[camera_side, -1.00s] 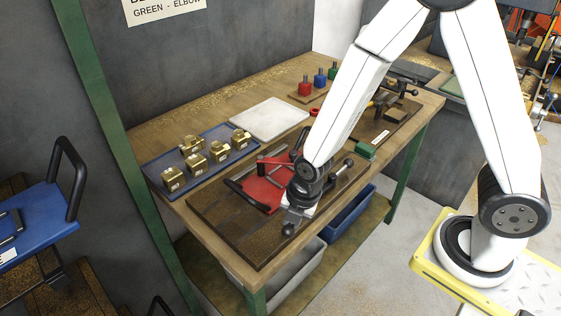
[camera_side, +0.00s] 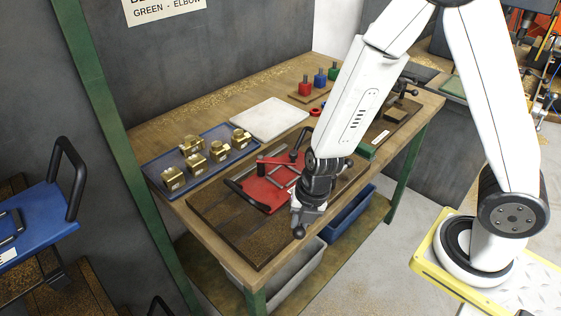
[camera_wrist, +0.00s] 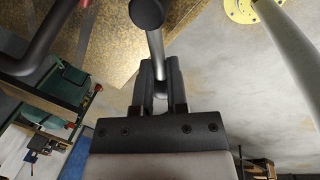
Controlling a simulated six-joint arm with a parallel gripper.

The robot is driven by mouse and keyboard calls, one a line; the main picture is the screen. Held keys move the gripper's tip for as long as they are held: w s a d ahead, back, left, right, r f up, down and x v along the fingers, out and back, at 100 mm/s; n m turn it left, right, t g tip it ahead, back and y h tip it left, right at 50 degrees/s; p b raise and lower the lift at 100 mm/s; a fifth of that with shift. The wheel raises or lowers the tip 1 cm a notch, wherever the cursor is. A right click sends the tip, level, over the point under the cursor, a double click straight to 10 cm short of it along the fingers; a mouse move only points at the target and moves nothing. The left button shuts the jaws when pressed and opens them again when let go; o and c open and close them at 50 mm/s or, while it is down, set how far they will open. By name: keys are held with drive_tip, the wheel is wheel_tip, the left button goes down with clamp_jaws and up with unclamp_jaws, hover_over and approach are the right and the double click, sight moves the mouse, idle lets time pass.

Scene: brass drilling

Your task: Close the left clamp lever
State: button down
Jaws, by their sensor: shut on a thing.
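The red drill jig (camera_side: 263,192) lies on the dark base plate (camera_side: 232,232) on the bench. My gripper (camera_side: 302,208) is at the jig's right, near the bench's front edge. In the wrist view, the fingers of my gripper (camera_wrist: 160,85) are closed around the grey rod of a clamp lever (camera_wrist: 155,48). Its dark ball knob (camera_wrist: 148,12) sticks out past the fingertips and also shows below the gripper in the side view (camera_side: 299,232). The lever's pivot is hidden behind my arm. I cannot tell from the side view which lever is left.
A thick black jig handle (camera_side: 243,196) rises at the left; another (camera_side: 308,140) stands behind. The blue tray (camera_side: 160,176) holds several brass fittings (camera_side: 197,163). A white pad (camera_side: 270,118) lies behind. A blue bin (camera_side: 350,214) and a grey bin (camera_side: 290,277) sit below the bench.

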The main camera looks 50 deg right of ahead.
drive_tip(key=shift+s+d+r+n, duration=0.15)
drive_tip(key=shift+d+n, duration=0.15)
drive_tip(key=shift+n, duration=0.7)
drive_tip(key=c, duration=0.7)
unclamp_jaws()
drive_tip(key=shift+c, duration=0.2)
drive_tip(key=shift+o, duration=0.4)
drive_tip(key=shift+s, duration=0.1)
wheel_tip(320, 180, up, 8)
drive_tip(key=d, duration=0.1)
drive_tip(key=shift+s+f, duration=0.25)
drive_tip(key=shift+s, duration=0.15)
drive_tip(key=shift+d, duration=0.1)
